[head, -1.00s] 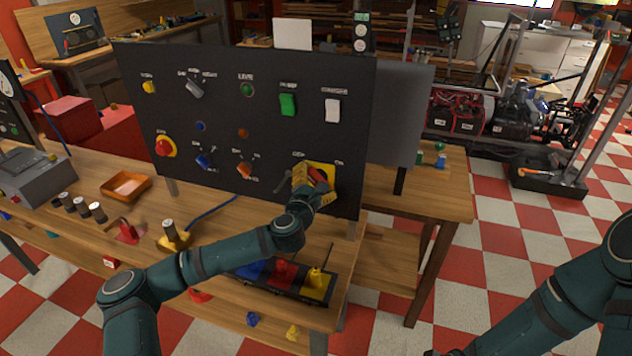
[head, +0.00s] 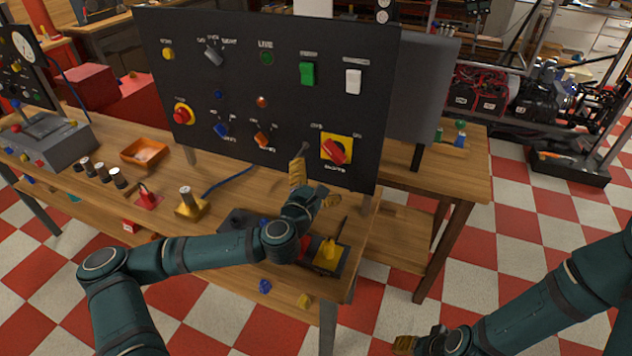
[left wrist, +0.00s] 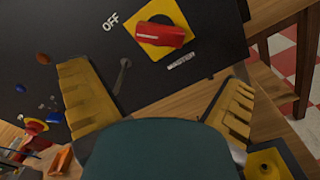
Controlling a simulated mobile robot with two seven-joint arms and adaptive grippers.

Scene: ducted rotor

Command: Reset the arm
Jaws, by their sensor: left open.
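My left gripper (head: 314,186) is open and empty in front of the lower right of the black control panel (head: 287,110), apart from it. The red rotary handle (head: 334,151) sits on its yellow plate (head: 350,143), just above and right of the fingers. In the left wrist view, the open fingers (left wrist: 158,85) spread below the red handle (left wrist: 160,34), with nothing between them but panel. The OFF label (left wrist: 110,21) is beside the plate. My right gripper (head: 418,344) shows at the bottom edge, over the floor; its opening is unclear.
The wooden bench (head: 225,185) carries an orange tray (head: 144,152), a yellow-based post (head: 191,203) and a dark tray with coloured blocks (head: 333,263) under my left arm. A grey box (head: 45,140) stands at left. Open checkered floor lies at right.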

